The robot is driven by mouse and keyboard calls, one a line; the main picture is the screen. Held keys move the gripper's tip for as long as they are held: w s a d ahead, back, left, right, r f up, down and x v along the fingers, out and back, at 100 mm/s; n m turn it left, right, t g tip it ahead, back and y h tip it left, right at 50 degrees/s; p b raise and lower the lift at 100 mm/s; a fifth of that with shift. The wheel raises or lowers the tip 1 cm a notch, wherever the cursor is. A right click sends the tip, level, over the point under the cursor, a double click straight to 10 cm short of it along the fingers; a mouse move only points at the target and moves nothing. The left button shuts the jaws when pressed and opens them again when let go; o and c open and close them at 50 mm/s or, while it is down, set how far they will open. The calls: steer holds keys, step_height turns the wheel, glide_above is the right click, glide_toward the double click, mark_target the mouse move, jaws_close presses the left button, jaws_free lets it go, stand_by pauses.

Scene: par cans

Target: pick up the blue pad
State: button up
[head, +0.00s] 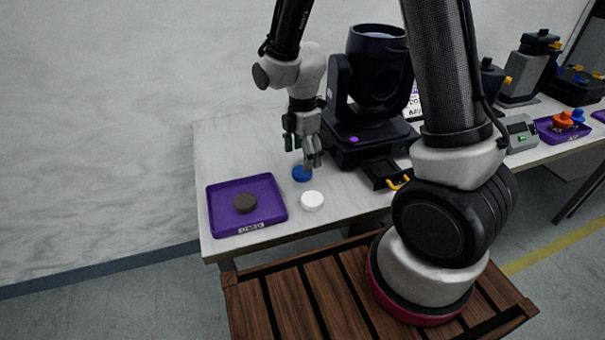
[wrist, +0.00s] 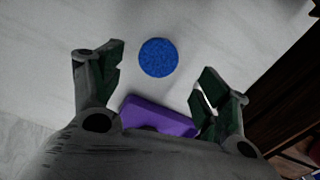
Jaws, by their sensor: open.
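The blue pad (head: 301,174) is a small round disc lying flat on the light table. In the wrist view the blue pad (wrist: 158,57) lies beyond the fingertips, roughly between the lines of the two fingers. My gripper (head: 313,160) is over the table right by the blue pad and partly above it in the head view. In the wrist view my gripper (wrist: 162,72) is open with nothing between its fingers. The exact height of the fingertips above the table is hard to tell.
A white pad (head: 312,201) lies close in front of the blue pad. A purple tray (head: 270,213) with a dark pad (head: 245,203) stands to the left. A large black stage light (head: 372,100) stands just right of my gripper. The table's front edge (head: 300,238) is near.

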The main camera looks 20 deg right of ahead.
mark_target(302, 174)
step_height(302, 174, down, 5)
steer(key=shift+w+d+f, duration=0.1)
steer(key=shift+w+f, duration=0.05)
steer(key=shift+f, duration=0.05)
steer(key=c, duration=0.8)
